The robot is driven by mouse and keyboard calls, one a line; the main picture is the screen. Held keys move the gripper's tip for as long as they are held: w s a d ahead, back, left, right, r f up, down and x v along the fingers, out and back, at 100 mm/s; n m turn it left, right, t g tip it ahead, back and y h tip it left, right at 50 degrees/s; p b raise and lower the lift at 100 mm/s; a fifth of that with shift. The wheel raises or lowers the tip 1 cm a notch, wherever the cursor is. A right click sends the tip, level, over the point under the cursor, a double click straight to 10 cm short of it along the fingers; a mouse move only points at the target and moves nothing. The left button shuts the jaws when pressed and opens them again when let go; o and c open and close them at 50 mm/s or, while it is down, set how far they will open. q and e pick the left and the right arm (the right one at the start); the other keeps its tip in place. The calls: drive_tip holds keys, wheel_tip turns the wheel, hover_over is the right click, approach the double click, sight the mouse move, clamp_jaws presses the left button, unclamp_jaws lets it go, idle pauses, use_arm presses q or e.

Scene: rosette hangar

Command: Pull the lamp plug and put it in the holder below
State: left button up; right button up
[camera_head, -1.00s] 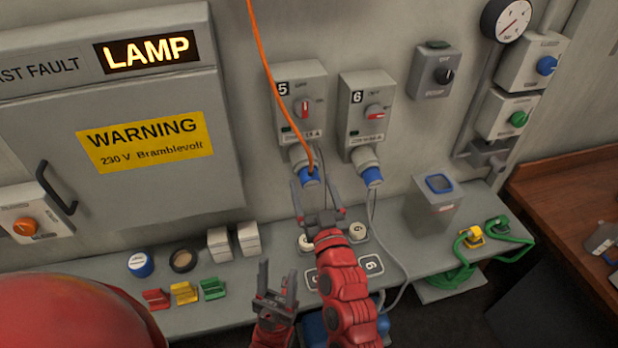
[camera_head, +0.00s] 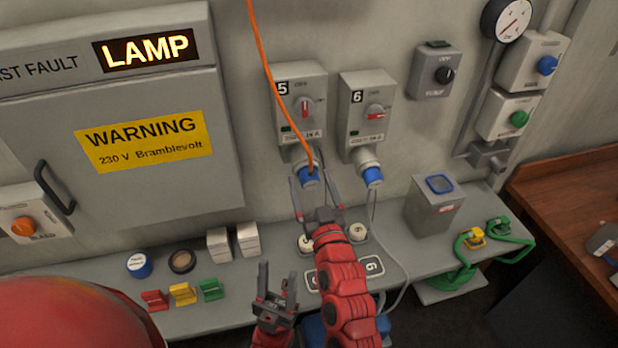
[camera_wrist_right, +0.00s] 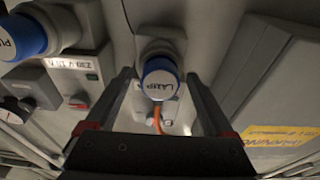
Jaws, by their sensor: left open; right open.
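The lamp plug (camera_head: 309,177) is blue, with an orange cable, and sits in the socket under switch box 5 (camera_head: 299,100). In the right wrist view its end (camera_wrist_right: 160,80) reads "LAMP". My right gripper (camera_head: 315,183) is open, its fingers on either side of the plug with visible gaps. My left gripper (camera_head: 278,284) is open and empty, low in front of the shelf. Below the sockets, a round pale piece (camera_head: 306,243) stands on the shelf behind my right gripper. A similar one (camera_head: 357,231) stands to its right. Which is the holder is unclear.
A second blue plug (camera_head: 372,176) with a grey cable sits under switch box 6 (camera_head: 367,105), close on the right. A grey box (camera_head: 434,205) stands on the shelf (camera_head: 400,235) further right. Small coloured blocks and white boxes (camera_head: 219,244) are at left.

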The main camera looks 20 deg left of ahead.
idle(0.8)
clamp_jaws()
idle(0.5)
drive_tip(key=shift+f, duration=0.1)
